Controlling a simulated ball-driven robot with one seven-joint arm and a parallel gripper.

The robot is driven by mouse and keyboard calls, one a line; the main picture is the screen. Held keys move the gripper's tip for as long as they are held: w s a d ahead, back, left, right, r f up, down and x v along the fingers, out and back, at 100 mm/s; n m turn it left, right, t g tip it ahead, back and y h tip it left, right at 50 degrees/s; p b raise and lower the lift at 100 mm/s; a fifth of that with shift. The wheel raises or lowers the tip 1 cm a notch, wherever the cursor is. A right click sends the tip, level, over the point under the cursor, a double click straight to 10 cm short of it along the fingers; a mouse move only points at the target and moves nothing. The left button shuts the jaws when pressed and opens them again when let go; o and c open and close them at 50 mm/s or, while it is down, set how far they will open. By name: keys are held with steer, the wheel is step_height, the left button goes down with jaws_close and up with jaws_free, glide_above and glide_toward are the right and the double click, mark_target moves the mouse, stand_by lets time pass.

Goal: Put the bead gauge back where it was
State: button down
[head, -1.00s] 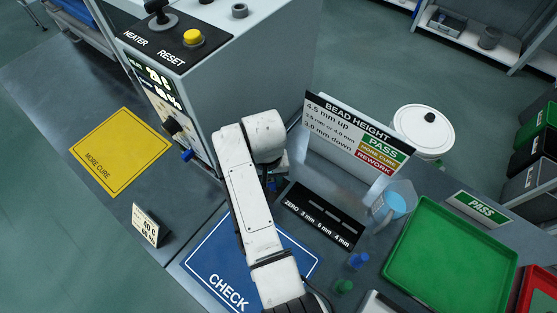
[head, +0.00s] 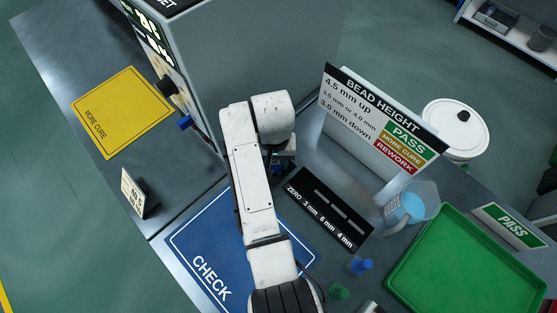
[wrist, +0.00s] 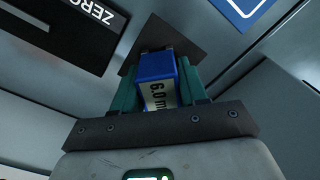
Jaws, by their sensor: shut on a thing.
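In the wrist view my gripper (wrist: 160,85) is shut on the bead gauge (wrist: 156,66), a blue block with a white display that reads 6.0 and part of a unit. A flat dark plate shows beyond the gauge. In the head view my white arm hides most of the gripper and the gauge, which are just behind the arm's bend. The black step block (head: 345,226), marked ZERO, 3 mm, 6 mm and 4 mm, lies just right of the arm. Its ZERO end (wrist: 62,28) shows at the wrist view's upper left, apart from the gauge.
The blue CHECK mat (head: 203,240) lies partly under my arm. The tall grey heater (head: 240,60) stands behind left, and the BEAD HEIGHT sign (head: 378,118) behind right. A clear cup (head: 408,204), small blue (head: 361,265) and green pieces (head: 339,291), and a green tray (head: 470,262) are at right.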

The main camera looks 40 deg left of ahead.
steer(key=c, duration=0.6)
jaws_free()
step_height(320, 180, up, 12)
stand_by(0.8)
